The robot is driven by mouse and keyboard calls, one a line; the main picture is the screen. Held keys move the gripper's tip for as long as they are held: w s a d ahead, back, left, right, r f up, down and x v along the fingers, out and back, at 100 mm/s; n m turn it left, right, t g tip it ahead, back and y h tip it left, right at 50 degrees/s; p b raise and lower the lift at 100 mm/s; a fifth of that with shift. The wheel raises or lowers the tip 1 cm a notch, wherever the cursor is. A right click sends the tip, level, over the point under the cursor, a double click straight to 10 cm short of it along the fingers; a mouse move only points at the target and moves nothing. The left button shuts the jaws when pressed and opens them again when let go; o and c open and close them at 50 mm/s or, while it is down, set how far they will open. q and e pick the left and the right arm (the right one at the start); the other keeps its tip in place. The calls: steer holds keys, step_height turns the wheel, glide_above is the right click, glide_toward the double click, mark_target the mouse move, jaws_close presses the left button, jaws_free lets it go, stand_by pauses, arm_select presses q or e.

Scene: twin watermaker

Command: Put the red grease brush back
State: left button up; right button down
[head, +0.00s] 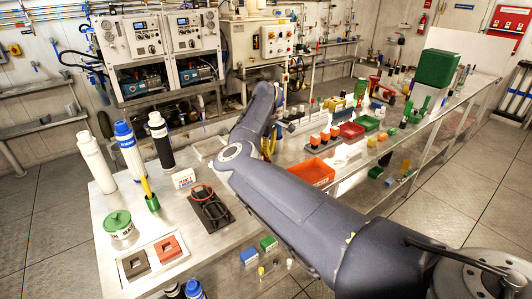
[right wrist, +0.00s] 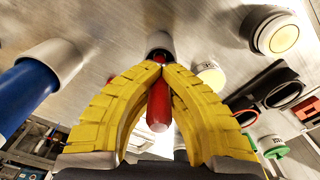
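In the right wrist view the red grease brush (right wrist: 158,108) stands between the yellow fingers of my right gripper (right wrist: 160,68). The fingertips close in on it from both sides, and its rounded red end points toward the camera. Just past the fingertips is a dark and grey round part (right wrist: 160,42); I cannot tell whether it belongs to the brush or is a holder. In the head view my right gripper (head: 268,146) is mostly hidden behind my right arm, and the brush cannot be seen there. My left gripper is not in view.
Bottles stand at the bench's left: white (head: 96,162), blue-capped (head: 128,150) and black (head: 160,140). A green cup (head: 153,203), a black stand with rings (head: 210,208) and a green-lidded jar (head: 118,224) are nearer. Orange (head: 311,172) and red trays lie right of my arm.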

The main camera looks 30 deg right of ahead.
steer(key=shift+f, duration=0.15)
steer(key=c, duration=1.6)
jaws_free()
step_height(320, 180, up, 12)
steer(key=shift+s+r, duration=0.1)
steer(key=shift+r, duration=0.05)
